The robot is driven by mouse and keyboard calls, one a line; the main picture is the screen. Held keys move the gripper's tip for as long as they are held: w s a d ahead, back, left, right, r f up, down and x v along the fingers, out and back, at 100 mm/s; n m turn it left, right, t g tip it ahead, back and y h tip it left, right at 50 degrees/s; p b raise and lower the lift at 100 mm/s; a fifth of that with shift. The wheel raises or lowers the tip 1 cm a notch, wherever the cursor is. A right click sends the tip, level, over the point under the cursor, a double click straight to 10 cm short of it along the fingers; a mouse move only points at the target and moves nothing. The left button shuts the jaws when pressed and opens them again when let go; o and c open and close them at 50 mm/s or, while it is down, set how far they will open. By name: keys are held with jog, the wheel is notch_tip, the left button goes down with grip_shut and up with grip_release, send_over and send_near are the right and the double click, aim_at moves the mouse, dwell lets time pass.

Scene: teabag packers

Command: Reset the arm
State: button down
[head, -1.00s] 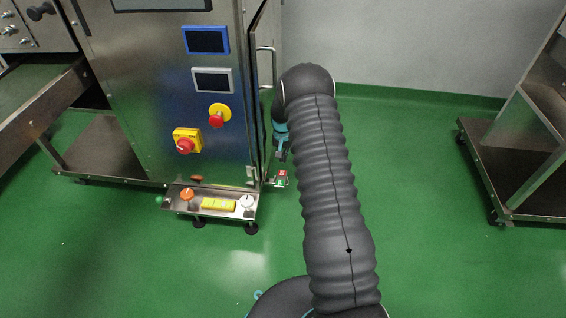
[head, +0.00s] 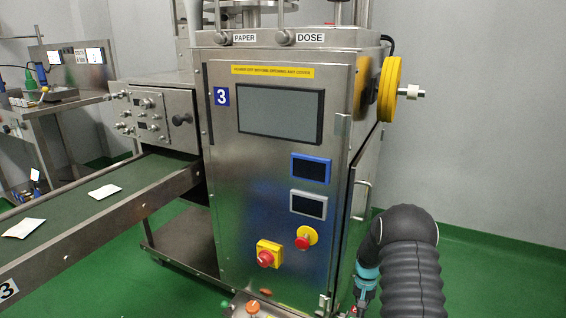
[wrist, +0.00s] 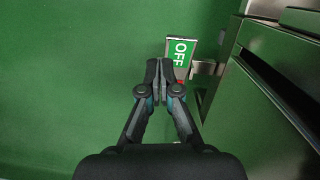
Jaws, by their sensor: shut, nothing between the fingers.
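My gripper (wrist: 159,75) is shut and empty in the wrist view, pointing down over the green floor. Just beyond its fingertips is a small green sign reading OFF (wrist: 181,50), with a bit of red at its lower end. I cannot tell whether the fingertips touch it. In the head view my dark arm (head: 405,260) is bent at the lower right, beside the machine's right side. The fingers are not clearly visible there.
The steel machine numbered 3 (head: 265,160) stands beside my arm, with a door handle (head: 364,200) on its side. A conveyor (head: 120,190) with white packets extends left. The machine's edge (wrist: 275,95) is close on the right in the wrist view. Open floor (wrist: 60,80) lies left.

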jog(key=s+a+r+n+t+p, duration=0.1)
jog(key=s+a+r, duration=0.3)
jog(key=s+r, duration=0.7)
jog(key=s+a+r+n+t+p, duration=0.1)
jog(key=s+a+r+t+p, duration=0.1)
jog(key=s+r, duration=1)
jog(key=s+a+r+n+t+p, duration=0.2)
jog(key=s+r, duration=0.9)
jog(key=r, duration=1.2)
jog(key=a+t, duration=0.2)
jog(key=a, duration=0.1)
jog(key=shift+s+a, duration=0.3)
jog(key=shift+s, duration=0.1)
